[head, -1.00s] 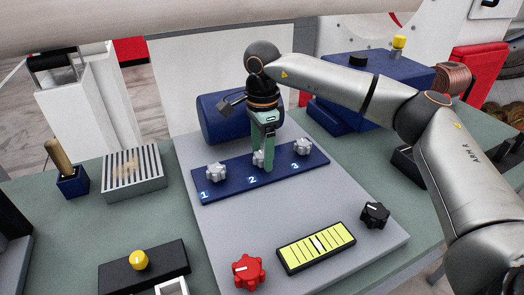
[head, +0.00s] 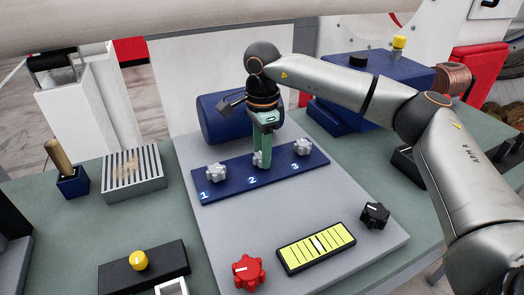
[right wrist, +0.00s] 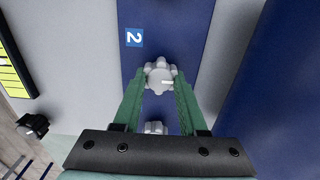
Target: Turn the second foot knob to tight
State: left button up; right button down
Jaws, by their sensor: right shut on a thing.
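The second foot knob (head: 256,158) is pale grey and lobed, on the blue strip (head: 230,183) behind the label 2. My right gripper (head: 263,163) points down over it, with its green fingers around it. In the right wrist view the fingers (right wrist: 161,88) are shut on the knob (right wrist: 159,74), one on each side. A white mark on the knob's top points right in that view. In the head view the fingers hide much of the knob. My left gripper is not in view.
Knob 1 (head: 216,172) and knob 3 (head: 302,147) stand on either side on the strip. In front are a red knob (head: 249,272), a yellow gauge (head: 317,248) and a black knob (head: 375,215). A blue cylinder (head: 222,117) lies close behind.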

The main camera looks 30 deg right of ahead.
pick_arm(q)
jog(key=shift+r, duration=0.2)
pick_arm(e)
jog(key=shift+m, duration=0.3)
jog(key=shift+r+m+p, duration=0.1)
jog(key=shift+m+p, duration=0.2)
jog(key=shift+m, duration=1)
jog(key=m+p, duration=0.1)
jog(key=m, duration=0.2)
jog(key=shift+m, duration=0.4)
jog(key=m+p, duration=0.1)
jog(key=m, duration=0.4)
jog(key=m+p, duration=0.1)
jog(key=m, duration=0.3)
jog(key=shift+m, duration=0.4)
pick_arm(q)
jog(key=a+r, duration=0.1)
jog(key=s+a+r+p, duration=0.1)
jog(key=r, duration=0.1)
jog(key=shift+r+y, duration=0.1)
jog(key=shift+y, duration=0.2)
pick_arm(e)
jog(key=m, duration=0.6)
jog(key=shift+m, duration=0.4)
